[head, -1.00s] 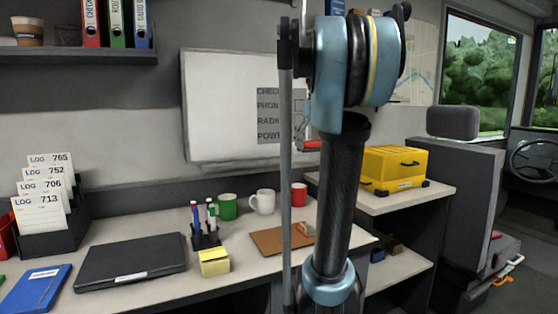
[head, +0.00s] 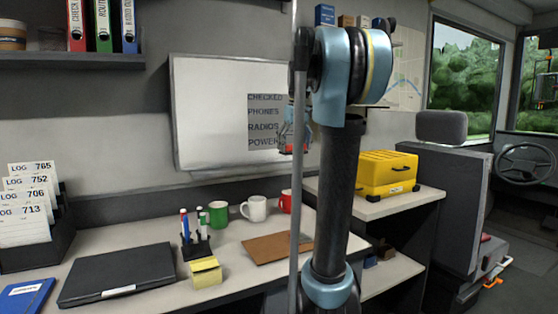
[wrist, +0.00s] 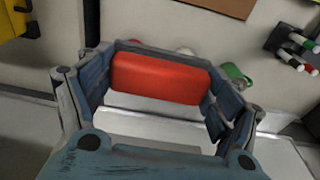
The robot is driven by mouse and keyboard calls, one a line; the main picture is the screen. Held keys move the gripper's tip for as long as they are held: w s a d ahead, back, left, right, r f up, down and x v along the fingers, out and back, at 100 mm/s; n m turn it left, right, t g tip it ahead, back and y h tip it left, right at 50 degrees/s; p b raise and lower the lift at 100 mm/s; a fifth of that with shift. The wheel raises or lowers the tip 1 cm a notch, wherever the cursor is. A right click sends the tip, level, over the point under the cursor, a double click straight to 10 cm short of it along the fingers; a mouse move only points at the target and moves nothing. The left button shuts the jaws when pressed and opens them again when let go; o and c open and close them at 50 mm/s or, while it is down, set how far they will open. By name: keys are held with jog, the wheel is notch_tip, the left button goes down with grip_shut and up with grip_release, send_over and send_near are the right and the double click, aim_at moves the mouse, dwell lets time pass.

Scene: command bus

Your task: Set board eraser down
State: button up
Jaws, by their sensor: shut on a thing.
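The board eraser (wrist: 160,78) is a red block. In the wrist view my gripper (wrist: 158,90) is shut on it, with a grey-blue finger at each end of the block. In the head view my gripper (head: 291,138) is partly behind my own arm, in front of the lower right part of the whiteboard (head: 215,110). A small red patch of the eraser shows just under the fingers there. The eraser is held up above the desk. Whether it touches the board or its lower ledge I cannot tell.
Below on the desk are a brown mat (head: 272,249), green (head: 218,213), white (head: 254,208) and red (head: 286,201) mugs, a pen holder (head: 196,245) and yellow notes (head: 205,272). A yellow case (head: 388,173) stands right. Bare desk lies around the mat.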

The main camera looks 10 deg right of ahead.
send_near(278, 156)
jog(key=s+f, duration=0.2)
jog(key=s, duration=0.2)
jog(key=shift+w+a+f, duration=0.15)
jog(key=shift+w+f, duration=0.1)
jog(key=shift+f, duration=0.2)
jog(key=shift+w+a+f, duration=0.15)
jog(key=shift+w+f, duration=0.05)
jog(key=shift+f, duration=0.25)
jog(key=shift+w+f, duration=0.2)
jog(key=shift+f, duration=2.35)
jog(key=shift+f, duration=0.1)
jog(key=o, duration=0.9)
jog(key=shift+c, duration=0.2)
jog(key=r, duration=0.5)
jog(key=s+r, duration=0.1)
jog(key=r, duration=1.1)
jog(key=shift+s+r, duration=0.1)
jog(key=shift+s, duration=0.2)
